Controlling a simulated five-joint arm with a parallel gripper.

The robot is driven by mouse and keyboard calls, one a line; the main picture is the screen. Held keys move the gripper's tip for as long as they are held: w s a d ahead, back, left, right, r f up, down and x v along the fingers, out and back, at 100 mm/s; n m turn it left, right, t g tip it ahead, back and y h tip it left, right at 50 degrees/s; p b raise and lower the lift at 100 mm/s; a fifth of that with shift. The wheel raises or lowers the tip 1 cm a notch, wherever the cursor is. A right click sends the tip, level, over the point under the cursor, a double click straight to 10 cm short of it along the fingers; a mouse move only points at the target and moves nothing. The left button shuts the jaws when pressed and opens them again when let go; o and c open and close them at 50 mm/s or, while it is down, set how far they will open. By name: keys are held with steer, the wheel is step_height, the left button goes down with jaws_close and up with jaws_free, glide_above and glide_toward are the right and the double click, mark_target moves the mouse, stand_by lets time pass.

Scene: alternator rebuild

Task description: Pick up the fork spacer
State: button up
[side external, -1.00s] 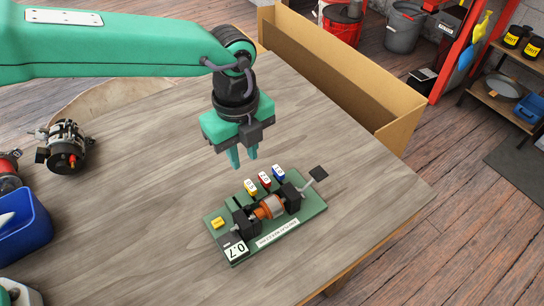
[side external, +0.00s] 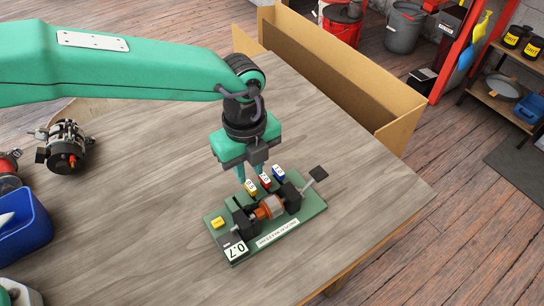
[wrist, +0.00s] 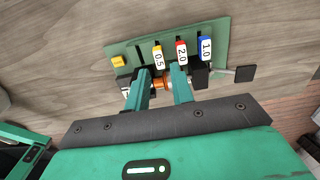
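The green fixture board (side external: 222,248) carries three labelled tabs in a row, which look like the fork spacers. The yellow tab (wrist: 158,57) reads 0.5, the red tab (wrist: 182,52) 2.0 and the blue tab (wrist: 205,48) 1.0. In the side view the yellow tab (side external: 251,188), red tab (side external: 265,181) and blue tab (side external: 278,173) stand along the board's back edge. My gripper (side external: 250,179) is open and empty, just above the row. In the wrist view its fingertips (wrist: 160,70) straddle the line to the yellow tab; contact with it cannot be told.
An orange-copper rotor (side external: 269,207) sits between black supports on the board, with a crank handle (side external: 318,174) at right. A card (side external: 236,250) reads 0.7. An alternator (side external: 65,146) and blue bin (side external: 26,222) lie left. A cardboard box (side external: 360,92) stands behind the table.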

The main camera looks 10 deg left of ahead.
mark_target(250, 185)
steer(key=shift+f, duration=2.35)
steer(key=shift+c, duration=0.2)
jaws_close()
